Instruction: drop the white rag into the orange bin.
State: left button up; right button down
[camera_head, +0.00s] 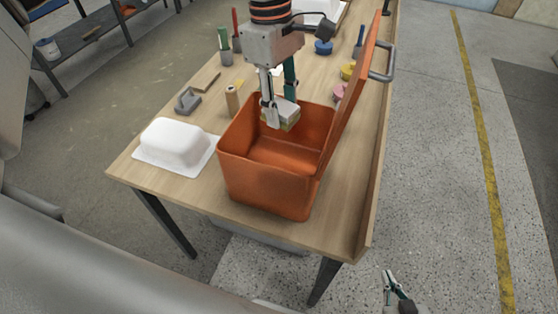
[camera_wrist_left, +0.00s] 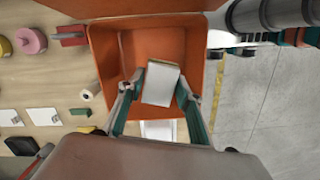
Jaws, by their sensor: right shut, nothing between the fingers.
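The white rag (camera_head: 287,112) is a small folded block with a tan underside. My left gripper (camera_head: 279,113) hangs over the open orange bin (camera_head: 262,187) with its fingers on both sides of the rag. In the left wrist view the rag (camera_wrist_left: 161,84) sits between the fingertips of my left gripper (camera_wrist_left: 160,82), above the inside of the bin (camera_wrist_left: 107,62). The bin stands near the table's front edge, its lid raised on the right. My right gripper (camera_head: 388,279) is shut and empty, low at the right, away from the table.
A white tub shell (camera_head: 175,143) lies on the table just left of the bin. Behind are a tan roll (camera_head: 233,100), a grey holder (camera_head: 187,101) and pink and yellow tape rolls. The raised lid (camera_head: 352,85) with its grey handle blocks the bin's right side.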

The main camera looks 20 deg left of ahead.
pick_arm(q)
jog(key=shift+o, duration=1.3)
jog(key=shift+r, duration=0.1)
notch_tip(320, 180, up, 12)
jog(key=a, duration=0.1)
jog(key=shift+w+a, duration=0.2)
jog(key=shift+s+f, duration=0.1)
jog(key=shift+f, duration=0.1)
